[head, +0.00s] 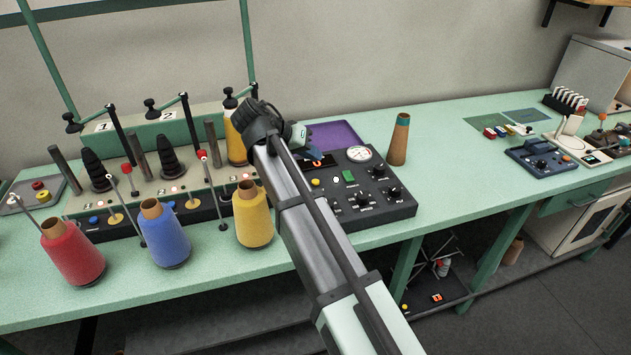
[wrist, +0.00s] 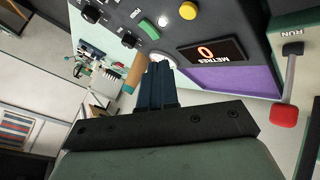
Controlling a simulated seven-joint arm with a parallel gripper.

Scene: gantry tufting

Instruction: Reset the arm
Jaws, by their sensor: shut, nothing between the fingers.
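My arm reaches across the middle of the green bench, and my gripper (head: 317,160) is near the back edge of the dark control panel (head: 372,199). In the wrist view my gripper's blue fingers (wrist: 158,84) are together and hold nothing. They point toward the panel's back area, where a red-digit METRES display (wrist: 212,51) and a purple pad (wrist: 222,79) show. I cannot tell whether the fingertips touch anything. A lever with a red knob (wrist: 285,115), beside the label RUN, stands to the right of the fingers in the wrist view.
Red (head: 72,253), blue (head: 166,236) and yellow (head: 253,216) thread cones stand along the front left. Behind them is a rack with dark cones and levers.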

